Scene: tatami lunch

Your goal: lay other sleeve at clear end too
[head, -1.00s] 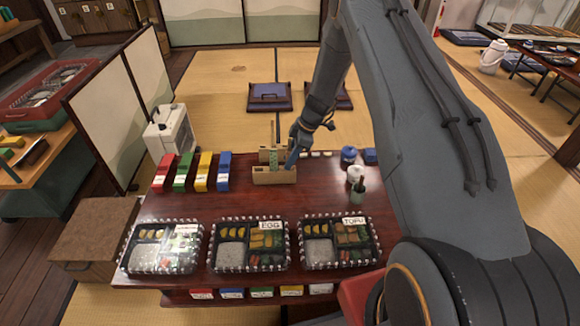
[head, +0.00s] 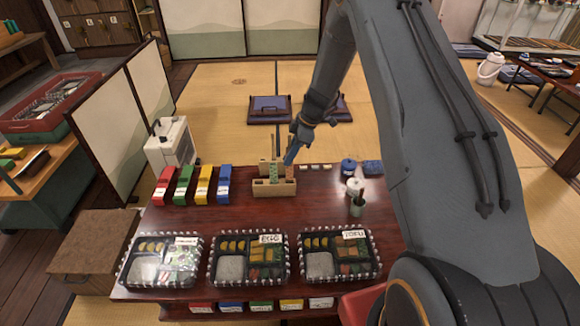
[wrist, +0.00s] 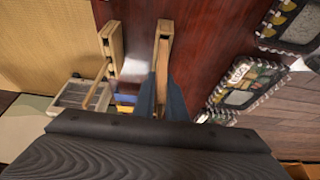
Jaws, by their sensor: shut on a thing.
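A low tan wooden holder (head: 274,188) with two parallel walls stands at the back of the dark red table. A green patterned upright piece (head: 275,172) shows between its walls. My gripper (head: 289,158) is pointed down at the holder's right part, close to its walls. In the wrist view my gripper (wrist: 163,95) has its blue fingers close together with a narrow tan strip between them. What they grip looks like a thin sleeve, but it is mostly hidden. The holder's walls show in the wrist view (wrist: 113,45).
Red, green, yellow and blue blocks (head: 224,182) stand left of the holder. Three bento boxes (head: 250,258) line the front edge. Right of the holder are small white pieces (head: 315,167), a white pot (head: 354,187) and a dark green cup (head: 357,207). The table's middle is clear.

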